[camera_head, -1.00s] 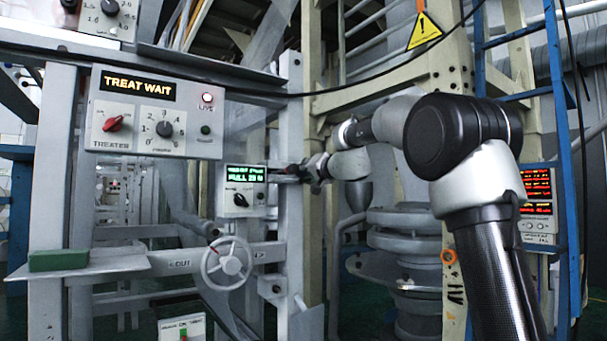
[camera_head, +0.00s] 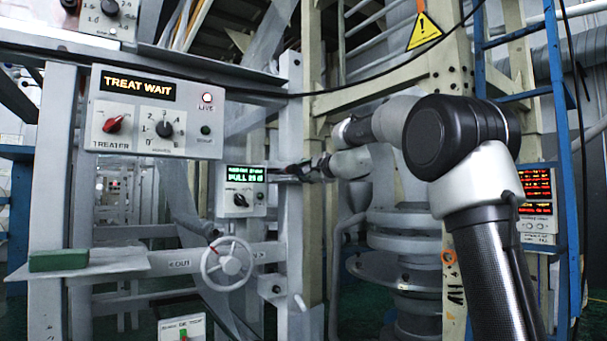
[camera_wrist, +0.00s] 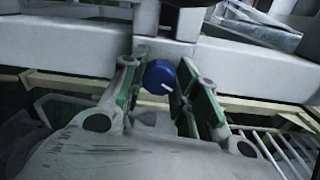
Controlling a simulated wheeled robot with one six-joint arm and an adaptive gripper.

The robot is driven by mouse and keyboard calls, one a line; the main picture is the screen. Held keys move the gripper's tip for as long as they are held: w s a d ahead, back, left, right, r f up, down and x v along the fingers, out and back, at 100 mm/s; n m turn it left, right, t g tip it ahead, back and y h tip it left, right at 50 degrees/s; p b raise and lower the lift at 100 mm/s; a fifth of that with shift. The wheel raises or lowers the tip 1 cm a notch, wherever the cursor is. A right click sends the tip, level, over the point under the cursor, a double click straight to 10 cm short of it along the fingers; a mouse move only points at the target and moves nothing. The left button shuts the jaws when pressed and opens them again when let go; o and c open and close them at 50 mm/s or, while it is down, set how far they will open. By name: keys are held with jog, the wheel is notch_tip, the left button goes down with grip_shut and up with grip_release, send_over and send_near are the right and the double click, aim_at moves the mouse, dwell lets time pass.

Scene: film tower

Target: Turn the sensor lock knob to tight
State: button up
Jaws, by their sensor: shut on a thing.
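A round blue knob (camera_wrist: 161,77) with a white pointer mark sits between the two fingers of my gripper (camera_wrist: 163,84) in the wrist view. My gripper is shut on the knob, with one finger on each side. The white mark points to the lower right. In the head view my gripper (camera_head: 298,171) reaches left to the grey upright post, just right of a small panel with a green display (camera_head: 245,174). The knob cannot be made out in the head view, and no tight or loose label is readable.
A black knob (camera_head: 240,200) is on the small panel. A grey handwheel (camera_head: 227,263) stands below it. A larger panel reading TREAT WAIT (camera_head: 140,86) is at the upper left. A beige column (camera_head: 455,120) and a blue ladder (camera_head: 566,180) stand at the right.

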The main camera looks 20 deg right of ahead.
jog(key=shift+f+m, duration=0.15)
jog(key=shift+m, duration=1.45)
jog(key=o, duration=1)
jog(key=shift+o, duration=0.2)
jog(key=shift+s+d, duration=0.1)
jog(key=v, duration=1.1)
jog(key=shift+s+d, duration=0.15)
jog(key=shift+s, duration=0.2)
